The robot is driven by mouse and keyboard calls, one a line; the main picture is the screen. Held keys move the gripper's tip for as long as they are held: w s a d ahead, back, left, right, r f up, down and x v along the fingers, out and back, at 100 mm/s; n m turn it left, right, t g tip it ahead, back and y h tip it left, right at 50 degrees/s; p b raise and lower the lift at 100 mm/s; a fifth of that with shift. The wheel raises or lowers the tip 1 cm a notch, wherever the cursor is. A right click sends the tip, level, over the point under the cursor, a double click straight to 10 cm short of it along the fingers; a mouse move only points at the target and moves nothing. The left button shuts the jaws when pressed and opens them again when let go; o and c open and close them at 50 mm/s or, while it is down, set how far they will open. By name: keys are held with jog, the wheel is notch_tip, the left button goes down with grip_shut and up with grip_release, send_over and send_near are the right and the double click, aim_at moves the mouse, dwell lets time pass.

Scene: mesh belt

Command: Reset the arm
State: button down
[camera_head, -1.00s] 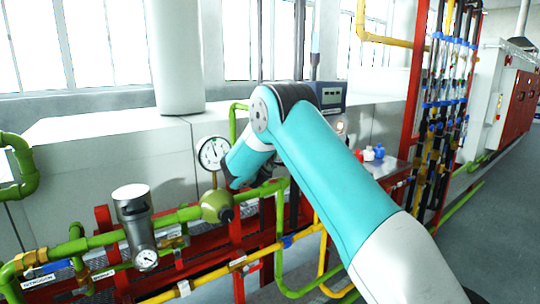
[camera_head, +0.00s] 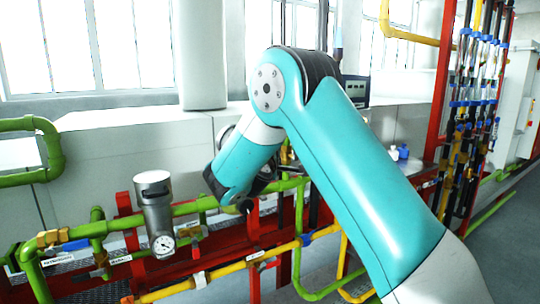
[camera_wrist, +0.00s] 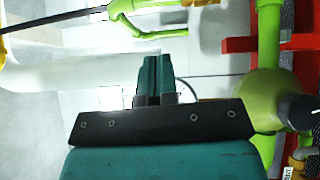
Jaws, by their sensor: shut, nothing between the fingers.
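My gripper (camera_wrist: 157,78) shows in the wrist view with its two teal fingers side by side and touching, with nothing between them. In the wrist view a green rounded pipe fitting (camera_wrist: 258,105) is at the right, beside the fingers. In the head view my teal arm rises from the lower right, bends at its elbow and slopes down to the left. My wrist ends close to the green pipe (camera_head: 186,209); the fingertips cannot be made out there. Whether anything touches the pipe cannot be told.
A grey metal cylinder (camera_head: 154,205) with a dial gauge (camera_head: 163,246) stands left of my wrist. Yellow pipes (camera_head: 225,270) and a red frame (camera_head: 262,232) lie below. A red rack with blue-fitted pipes (camera_head: 470,110) stands at the right. Open floor (camera_head: 500,240) lies at the far right.

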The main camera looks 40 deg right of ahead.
jog(key=s+a+f+m+g+y, duration=0.2)
jog(key=s+a+f+g+y, duration=0.15)
jog(key=s+a+y, duration=0.45)
jog(key=s+a+f+m+g+y, duration=0.2)
jog(key=s+a+f+y, duration=0.3)
jog(key=a, duration=0.5)
jog(key=s+a+r+g+y, duration=0.1)
jog(key=s+a+g, duration=0.1)
jog(key=s+a, duration=0.2)
jog(key=s+a+n+g+y, duration=0.1)
jog(key=s+a, duration=0.3)
jog(key=s, duration=0.7)
jog(key=s+a+r+n+g+y, duration=0.1)
jog(key=s+a+g+y, duration=0.2)
jog(key=s, duration=0.5)
jog(key=shift+s+a+r, duration=0.15)
jog(key=shift+a+r, duration=0.15)
jog(key=shift+a, duration=0.15)
jog(key=shift+s+g, duration=0.1)
jog(key=shift+g, duration=0.15)
